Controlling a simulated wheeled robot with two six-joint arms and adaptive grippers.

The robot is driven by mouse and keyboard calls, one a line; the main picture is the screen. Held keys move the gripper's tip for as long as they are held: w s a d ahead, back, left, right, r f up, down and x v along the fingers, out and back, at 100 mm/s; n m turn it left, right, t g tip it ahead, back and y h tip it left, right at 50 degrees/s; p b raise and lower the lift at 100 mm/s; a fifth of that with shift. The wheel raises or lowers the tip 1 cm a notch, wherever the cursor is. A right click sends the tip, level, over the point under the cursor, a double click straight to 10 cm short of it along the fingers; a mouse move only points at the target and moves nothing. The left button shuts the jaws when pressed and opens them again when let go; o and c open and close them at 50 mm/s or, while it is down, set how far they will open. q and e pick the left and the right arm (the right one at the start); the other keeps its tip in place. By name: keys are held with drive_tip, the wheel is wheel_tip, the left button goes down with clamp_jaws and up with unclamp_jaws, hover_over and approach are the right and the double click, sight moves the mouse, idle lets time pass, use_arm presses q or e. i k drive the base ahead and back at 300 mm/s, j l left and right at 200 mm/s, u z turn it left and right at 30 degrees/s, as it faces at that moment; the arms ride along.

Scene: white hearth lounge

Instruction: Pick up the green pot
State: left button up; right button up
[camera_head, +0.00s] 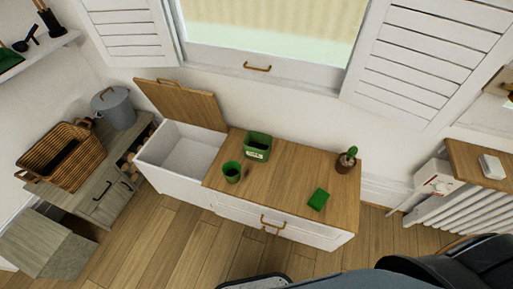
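A small round green pot (232,173) stands upright on the wooden top of the white cabinet (280,170), near its left front edge. Its inside looks dark. A squarish green container (257,146) with a pale label and dark inside stands behind it and to the right. I cannot tell for certain which of these two is the green pot. Neither of my grippers is in view, and nothing touches either green container. Dark parts at the lower right look like mine.
A flat green block (318,199) and a cactus in a brown pot (347,161) are on the cabinet's right half. The left compartment (178,153) is open, its lid (184,103) raised. A basket (62,157) and grey metal pot (114,108) stand left. Floor (180,250) in front is clear.

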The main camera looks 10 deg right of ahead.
sight(232, 169)
drive_tip(key=z, duration=0.55)
drive_tip(key=i+j+z, duration=0.15)
drive_tip(key=j+z, duration=0.2)
drive_tip(key=j, duration=0.3)
drive_tip(key=j+z, duration=0.35)
drive_tip(key=j, duration=0.3)
drive_tip(key=j+z, duration=0.35)
drive_tip(key=j, duration=0.35)
